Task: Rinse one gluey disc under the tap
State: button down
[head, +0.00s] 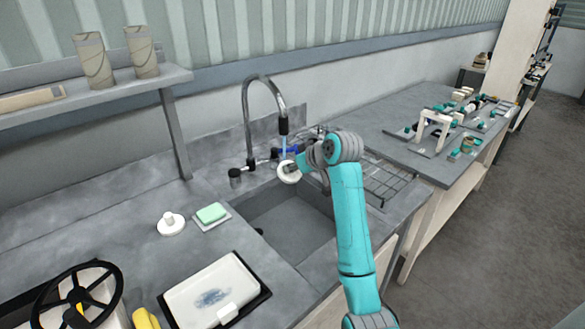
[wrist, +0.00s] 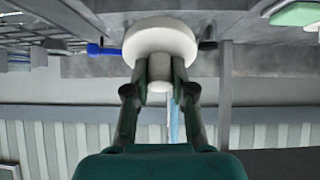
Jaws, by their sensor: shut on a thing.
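My gripper (wrist: 159,88) is shut on the knob of a white disc (wrist: 160,40), with a finger on each side. In the head view the held disc (head: 288,176) is over the sink (head: 290,228), just below the spout of the black and grey tap (head: 248,112). A thin blue water stream (head: 283,146) falls from the spout towards the disc; I cannot tell whether it touches it. The stream also shows in the wrist view (wrist: 174,122). I see no clear glue on the disc. A second white disc (head: 171,227) with a knob lies on the counter at left.
Green soap (head: 211,213) sits on a dish left of the sink. A white tray (head: 190,301) with a blue-grey smear and a white block is in front. A wire rack (head: 388,184) stands right of the sink. A blue-handled item (head: 288,150) lies behind the disc.

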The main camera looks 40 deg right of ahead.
jog(key=shift+d, duration=0.1)
jog(key=shift+d, duration=0.5)
jog(key=shift+a, duration=0.15)
jog(key=shift+a, duration=0.45)
jog(key=shift+d, duration=0.15)
jog(key=shift+d, duration=0.45)
jog(key=shift+s, duration=0.1)
jog(key=s, duration=0.8)
jog(key=shift+a, duration=0.15)
dwell(0.6)
